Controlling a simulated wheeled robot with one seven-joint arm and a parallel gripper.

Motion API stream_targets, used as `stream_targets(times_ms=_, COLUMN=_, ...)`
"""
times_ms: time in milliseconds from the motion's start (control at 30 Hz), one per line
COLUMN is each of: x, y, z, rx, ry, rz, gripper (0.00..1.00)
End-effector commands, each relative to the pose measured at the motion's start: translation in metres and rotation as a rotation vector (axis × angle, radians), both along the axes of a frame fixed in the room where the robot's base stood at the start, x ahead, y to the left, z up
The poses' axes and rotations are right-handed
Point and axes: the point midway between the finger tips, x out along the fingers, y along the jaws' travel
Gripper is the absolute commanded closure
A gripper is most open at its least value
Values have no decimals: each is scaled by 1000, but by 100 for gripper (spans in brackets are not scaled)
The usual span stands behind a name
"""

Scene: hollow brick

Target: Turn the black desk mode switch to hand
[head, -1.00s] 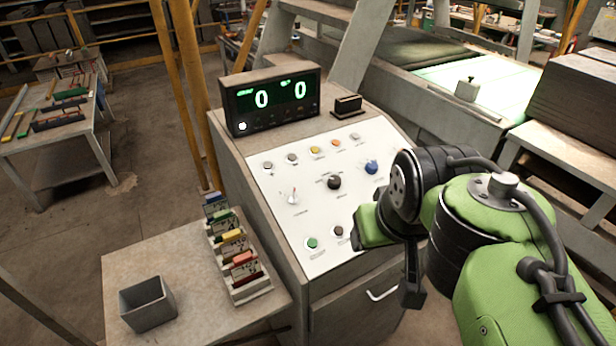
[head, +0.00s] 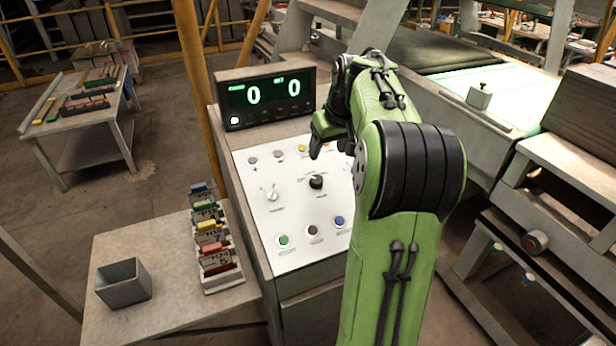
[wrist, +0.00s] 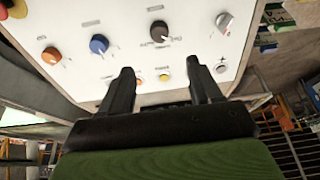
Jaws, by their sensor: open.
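The black desk mode switch (head: 317,182) is a round black knob in the middle of the white sloping panel (head: 253,216) of the desk. In the wrist view the black knob (wrist: 158,30) is ahead of the fingertips, with a small light pointer mark; its labels are too small to read. My gripper (head: 318,150) hangs over the upper part of the panel, above and apart from the knob. In the wrist view my gripper (wrist: 160,68) has its two dark fingers apart with nothing between them. A yellow button (wrist: 165,76) shows between the fingers.
A white knob (head: 270,193) is left of the black one. A blue knob (wrist: 98,44) shows in the wrist view. A green button (head: 283,240) and a blue button (head: 340,221) are lower down. The display (head: 266,97) stands behind the panel. My arm hides the panel's right side.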

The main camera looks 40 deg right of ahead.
Motion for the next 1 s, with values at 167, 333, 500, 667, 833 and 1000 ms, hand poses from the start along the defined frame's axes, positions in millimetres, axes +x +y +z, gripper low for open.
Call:
stream_targets(times_ms=167, x=16, y=-4, z=-46, rx=4, ry=5, rz=1, gripper=37)
stream_targets(times_ms=333, x=32, y=-8, z=-85, rx=4, ry=4, rz=2, gripper=37)
stream_targets(times_ms=500, x=45, y=-12, z=-116, rx=3, ry=3, rz=0, gripper=37)
stream_targets(times_ms=667, x=50, y=-14, z=-128, rx=1, ry=2, rz=0, gripper=37)
stream_targets(times_ms=833, x=51, y=-14, z=-129, rx=-1, ry=1, rz=0, gripper=37)
stream_targets(times_ms=1000, x=51, y=-14, z=-128, rx=-1, ry=1, rz=0, gripper=52)
